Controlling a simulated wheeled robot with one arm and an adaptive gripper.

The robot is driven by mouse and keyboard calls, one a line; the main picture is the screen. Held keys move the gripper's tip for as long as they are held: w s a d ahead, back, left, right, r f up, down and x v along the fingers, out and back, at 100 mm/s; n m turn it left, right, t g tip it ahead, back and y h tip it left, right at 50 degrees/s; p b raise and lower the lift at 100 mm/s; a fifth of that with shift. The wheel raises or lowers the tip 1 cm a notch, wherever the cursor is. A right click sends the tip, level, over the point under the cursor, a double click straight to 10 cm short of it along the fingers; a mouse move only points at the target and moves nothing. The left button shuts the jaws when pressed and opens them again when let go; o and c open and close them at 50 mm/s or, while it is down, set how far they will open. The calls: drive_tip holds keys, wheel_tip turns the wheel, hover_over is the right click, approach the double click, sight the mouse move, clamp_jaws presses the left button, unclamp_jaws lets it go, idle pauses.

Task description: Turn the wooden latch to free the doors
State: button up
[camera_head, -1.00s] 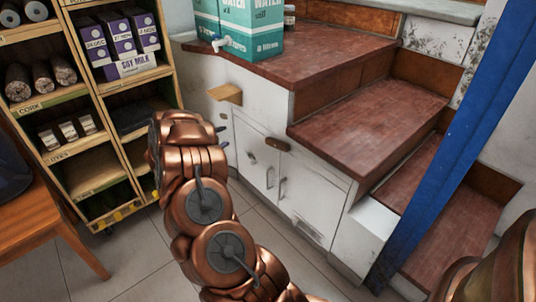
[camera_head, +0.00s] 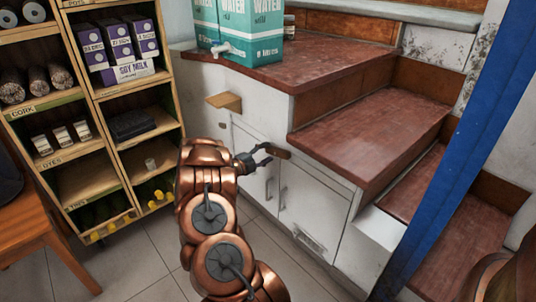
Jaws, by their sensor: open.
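The wooden latch (camera_head: 281,154) is a small brown oblong piece lying roughly crosswise at the top of the seam between two white cabinet doors. My copper arm hides part of the left door.
A wooden block (camera_head: 225,101) juts from the cabinet above and left of the gripper. Red-topped steps (camera_head: 372,133) rise beside the doors, with a blue post (camera_head: 455,150) at right. A stocked shelf (camera_head: 115,90) stands at left. Tiled floor is open below.

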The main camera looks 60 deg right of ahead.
drive_tip(key=shift+x, duration=0.75)
clamp_jaws()
